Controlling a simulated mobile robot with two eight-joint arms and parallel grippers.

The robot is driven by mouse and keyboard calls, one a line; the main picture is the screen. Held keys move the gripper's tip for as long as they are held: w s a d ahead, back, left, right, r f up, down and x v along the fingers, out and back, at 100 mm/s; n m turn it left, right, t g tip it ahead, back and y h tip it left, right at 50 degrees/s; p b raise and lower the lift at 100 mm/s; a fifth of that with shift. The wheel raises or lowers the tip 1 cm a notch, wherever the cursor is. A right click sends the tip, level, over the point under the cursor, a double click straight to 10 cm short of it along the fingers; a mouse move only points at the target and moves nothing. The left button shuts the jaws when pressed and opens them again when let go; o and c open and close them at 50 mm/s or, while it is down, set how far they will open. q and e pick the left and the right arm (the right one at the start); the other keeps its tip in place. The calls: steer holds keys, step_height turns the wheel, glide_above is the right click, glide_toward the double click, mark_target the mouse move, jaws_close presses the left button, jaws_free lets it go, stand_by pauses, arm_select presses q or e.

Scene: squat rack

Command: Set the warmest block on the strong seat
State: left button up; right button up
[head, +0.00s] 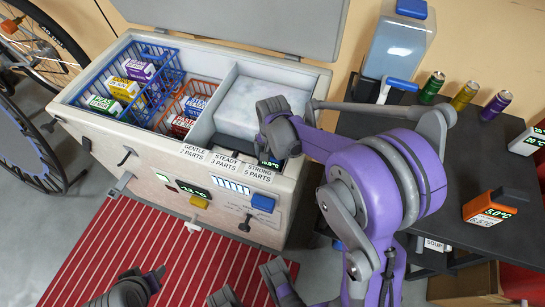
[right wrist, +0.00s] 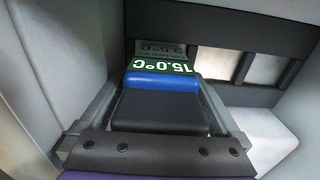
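A block with a black top, a blue band and a green 15.0°C readout (right wrist: 160,95) is between the fingers of my right gripper (right wrist: 160,128). In the head view, that gripper (head: 275,150) is down at the cooler's front right, by the STRONG 5 PARTS label (head: 259,166), and mostly hides the block. The fingers appear closed against the block's sides. Whether it rests on the strong seat is hidden. An orange block (head: 489,209) reading 5.0°C is on the dark table. My left gripper (head: 140,288) is at the bottom edge, its fingertips unclear.
The open cooler (head: 130,160) holds a blue basket (head: 85,90) and a red basket (head: 165,105) with cartons. GENTLE and STEADY labels sit beside STRONG. Cans (head: 465,95) and a water container (head: 398,45) stand on the table (head: 400,120). A bicycle wheel is at left.

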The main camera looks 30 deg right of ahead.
steer(key=shift+r, duration=0.1)
steer(key=shift+r, duration=0.4)
step_height(320, 180, up, 11)
steer(key=p, duration=0.2)
steer(key=shift+r+p, duration=0.2)
steer(key=shift+p, duration=0.2)
